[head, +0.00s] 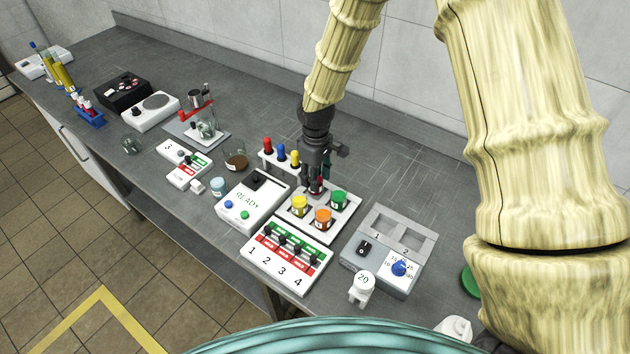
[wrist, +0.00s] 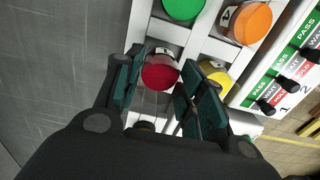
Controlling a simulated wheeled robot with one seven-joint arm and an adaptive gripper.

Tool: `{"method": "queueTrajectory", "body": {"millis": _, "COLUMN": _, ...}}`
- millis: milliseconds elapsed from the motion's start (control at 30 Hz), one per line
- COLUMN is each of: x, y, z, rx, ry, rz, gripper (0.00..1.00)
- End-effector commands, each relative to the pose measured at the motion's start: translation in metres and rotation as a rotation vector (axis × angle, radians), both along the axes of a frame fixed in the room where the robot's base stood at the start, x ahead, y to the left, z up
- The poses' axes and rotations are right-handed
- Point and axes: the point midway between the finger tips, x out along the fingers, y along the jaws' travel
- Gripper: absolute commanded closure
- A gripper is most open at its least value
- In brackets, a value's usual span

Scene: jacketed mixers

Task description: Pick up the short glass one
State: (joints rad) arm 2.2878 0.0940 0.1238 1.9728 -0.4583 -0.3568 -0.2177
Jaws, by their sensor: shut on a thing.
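My gripper (head: 316,180) is low over the white rack with coloured jars. In the wrist view its two dark green fingers (wrist: 160,88) stand on either side of a short jar with a red top (wrist: 160,75), closed on it. In the head view the gripper hides most of this jar. Whether it is lifted off the rack I cannot tell. Other short glass vessels stand to the left: a beaker with brown contents (head: 236,163) and a small clear one (head: 131,146) near the bench's front edge.
Yellow (head: 299,205), orange (head: 323,218) and green (head: 338,199) jars stand close around my gripper. A READY box (head: 252,200), switch panel (head: 287,257) and grey two-compartment unit (head: 385,250) crowd nearby. Bare bench lies behind the rack.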

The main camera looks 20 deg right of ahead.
Motion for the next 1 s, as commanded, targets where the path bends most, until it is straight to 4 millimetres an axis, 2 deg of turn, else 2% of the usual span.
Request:
{"method": "queueTrajectory", "body": {"millis": 400, "x": 0.001, "y": 0.0, "z": 0.056, "rx": 0.002, "ry": -0.004, "rz": -0.001, "gripper": 0.87}}
{"method": "queueTrajectory", "body": {"millis": 600, "x": 0.001, "y": 0.0, "z": 0.076, "rx": 0.0, "ry": -0.002, "rz": 0.001, "gripper": 0.87}}
{"method": "queueTrajectory", "body": {"millis": 1000, "x": 0.0, "y": 0.0, "z": 0.086, "rx": 0.001, "ry": -0.001, "rz": 0.001, "gripper": 0.87}}
